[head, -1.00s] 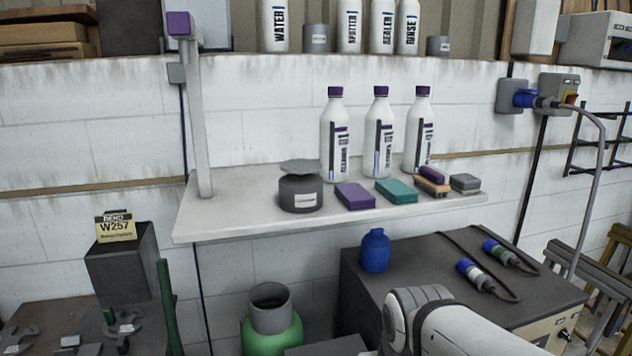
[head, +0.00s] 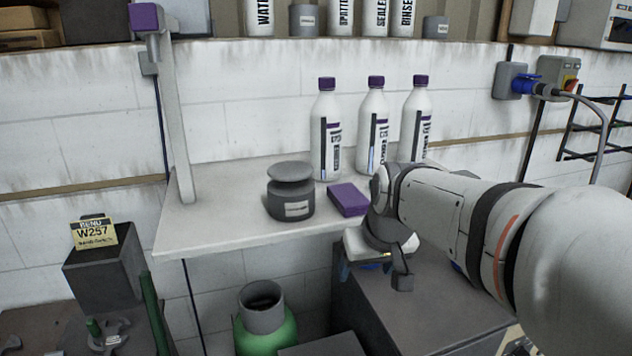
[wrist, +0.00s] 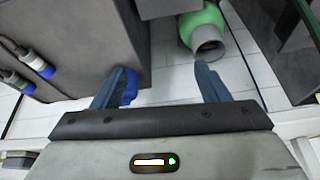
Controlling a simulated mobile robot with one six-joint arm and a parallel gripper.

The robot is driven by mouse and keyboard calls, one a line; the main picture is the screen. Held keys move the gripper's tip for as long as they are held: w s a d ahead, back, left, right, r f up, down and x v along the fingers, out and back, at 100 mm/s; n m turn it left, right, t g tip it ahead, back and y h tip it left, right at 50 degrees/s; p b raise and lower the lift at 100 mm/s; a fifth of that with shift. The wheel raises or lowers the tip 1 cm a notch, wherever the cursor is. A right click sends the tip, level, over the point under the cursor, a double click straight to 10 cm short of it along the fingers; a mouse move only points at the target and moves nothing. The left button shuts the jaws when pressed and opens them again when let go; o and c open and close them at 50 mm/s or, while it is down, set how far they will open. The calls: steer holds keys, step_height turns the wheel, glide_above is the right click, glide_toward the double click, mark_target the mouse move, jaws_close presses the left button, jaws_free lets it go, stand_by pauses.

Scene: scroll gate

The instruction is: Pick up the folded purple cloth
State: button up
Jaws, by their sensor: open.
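The folded purple cloth (head: 348,199) lies flat on the white shelf (head: 225,224), right of a dark grey lidded tin. My arm covers the shelf to the right of it. My gripper (head: 383,268) is below and to the right of the cloth, in front of the shelf's front edge and apart from the cloth. In the wrist view my gripper (wrist: 163,82) points down, open and empty, over the floor area. The cloth is not in the wrist view.
The grey tin (head: 290,190) stands close to the cloth's left. Three purple-capped bottles (head: 373,125) stand behind it. A dark cabinet (head: 430,315) is below the shelf. A green container (head: 264,325) stands on the floor. A post (head: 176,120) rises at the shelf's left end.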

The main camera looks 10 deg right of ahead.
mark_target(349, 194)
steer(key=o, duration=0.3)
steer(key=shift+n+t+y, duration=0.3)
steer(key=shift+n+t, duration=0.3)
steer(key=shift+t, duration=0.3)
steer(key=w+r+p, duration=0.1)
steer(key=w+r, duration=0.3)
steer(key=w+r+p, duration=0.1)
steer(key=w+r, duration=0.3)
steer(key=w+r+p, duration=0.1)
steer(key=w+r, duration=0.3)
steer(key=shift+w+d+r+p, duration=0.2)
steer(key=shift+d+p, duration=0.1)
steer(key=shift+p, duration=0.1)
steer(key=shift+w, duration=0.35)
steer(key=p+x, duration=0.2)
steer(key=x, duration=0.5)
steer(key=shift+w+d+f, duration=0.1)
steer(key=shift+w+d, duration=0.05)
steer(key=shift+c, duration=0.2)
steer(key=c, duration=1)
